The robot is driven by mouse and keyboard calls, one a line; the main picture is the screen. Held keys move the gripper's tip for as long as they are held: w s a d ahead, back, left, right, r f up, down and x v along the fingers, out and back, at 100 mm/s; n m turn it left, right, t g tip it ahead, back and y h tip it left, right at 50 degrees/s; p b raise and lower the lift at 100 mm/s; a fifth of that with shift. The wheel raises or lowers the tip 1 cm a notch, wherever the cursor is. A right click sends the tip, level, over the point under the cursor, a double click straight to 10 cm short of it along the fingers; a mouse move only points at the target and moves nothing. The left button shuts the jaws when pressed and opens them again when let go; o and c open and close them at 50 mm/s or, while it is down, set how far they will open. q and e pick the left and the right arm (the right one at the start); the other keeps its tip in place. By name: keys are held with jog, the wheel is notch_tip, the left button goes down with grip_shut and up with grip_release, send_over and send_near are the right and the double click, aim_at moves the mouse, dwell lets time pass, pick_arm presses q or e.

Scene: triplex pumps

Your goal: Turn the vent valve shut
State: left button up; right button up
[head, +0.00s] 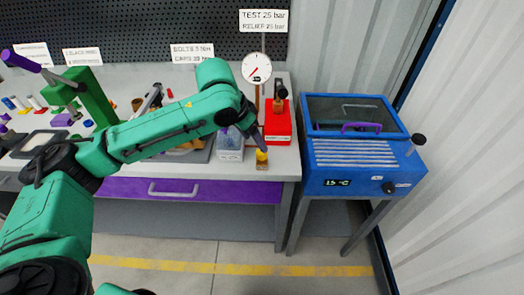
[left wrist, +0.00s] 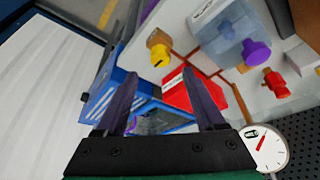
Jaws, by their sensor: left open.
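A yellow knob (head: 262,155) on a small brass body sits near the bench's front edge; it also shows in the left wrist view (left wrist: 158,54), above the fingertips. A red knob (left wrist: 274,83) on a brass fitting shows at the right of that view. No readable label tells me which of these is the vent valve. My left gripper (head: 259,138) is just above and behind the yellow knob in the head view. In the left wrist view its two fingers (left wrist: 160,74) are spread apart with nothing between them. My right gripper is not in view.
A white gauge (head: 256,68) stands on a copper pipe beside a red unit (head: 279,124). A clear box (head: 230,148) stands left of the yellow knob. A blue cabinet (head: 352,152) with a dark lid stands right. The floor in front is clear.

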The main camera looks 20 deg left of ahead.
aim_at(262, 155)
pick_arm(q)
jog(key=x, duration=0.8)
jog(key=shift+w+f, duration=0.15)
jog(key=shift+c, duration=0.3)
grip_shut()
